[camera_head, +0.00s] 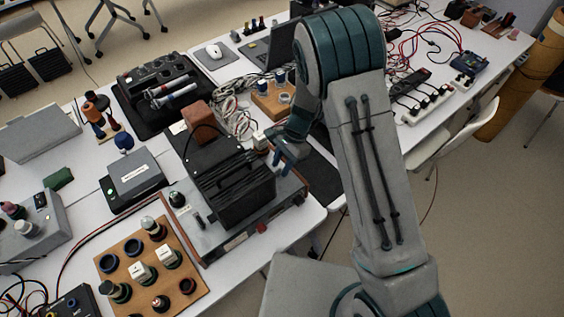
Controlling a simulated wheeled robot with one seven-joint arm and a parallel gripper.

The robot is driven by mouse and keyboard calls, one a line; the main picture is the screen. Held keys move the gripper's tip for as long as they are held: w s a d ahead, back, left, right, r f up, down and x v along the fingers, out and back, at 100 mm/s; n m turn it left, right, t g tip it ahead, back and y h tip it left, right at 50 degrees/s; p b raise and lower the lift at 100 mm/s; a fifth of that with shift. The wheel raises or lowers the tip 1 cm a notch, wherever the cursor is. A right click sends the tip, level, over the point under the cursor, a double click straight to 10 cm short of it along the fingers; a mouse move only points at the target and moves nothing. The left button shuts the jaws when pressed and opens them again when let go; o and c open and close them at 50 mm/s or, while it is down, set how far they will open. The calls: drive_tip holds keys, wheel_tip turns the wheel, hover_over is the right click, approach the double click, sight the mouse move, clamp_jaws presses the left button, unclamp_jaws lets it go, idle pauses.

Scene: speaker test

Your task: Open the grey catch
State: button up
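A test fixture stands in the middle of the table, with a black ribbed box (236,192) on a grey base (212,241). My gripper (277,160) is at the box's far right corner, above the right part of the base. Its fingers look small and dark, and I cannot tell whether they are apart or touching the fixture. I cannot make out the grey catch for certain; it may be hidden by my gripper or too small to see. A small red part (262,227) sits on the base's front edge.
A wooden board (136,293) with several knobs and jars lies front left. A grey box (133,181) stands left of the fixture. A brown block (200,117) and loose cables (238,112) lie behind it. The table's front edge is close to the fixture's right side.

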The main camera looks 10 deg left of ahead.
drive_tip(key=shift+f, duration=0.1)
clamp_jaws()
drive_tip(key=shift+m, duration=0.3)
drive_tip(key=m, duration=0.1)
drive_tip(key=m+t+b, duration=0.1)
drive_tip(key=m, duration=0.1)
drive_tip(key=s+m+t+y+b, duration=0.1)
drive_tip(key=m, duration=0.1)
drive_tip(key=shift+d, duration=0.3)
drive_tip(key=shift+s+m+t+y+b, duration=0.2)
drive_tip(key=shift+m+t+b, duration=0.3)
drive_tip(key=shift+m, duration=0.85)
drive_tip(key=shift+s+m+t+y+b, duration=0.15)
drive_tip(key=shift+m+t+b, duration=0.35)
drive_tip(key=shift+m, duration=0.85)
unclamp_jaws()
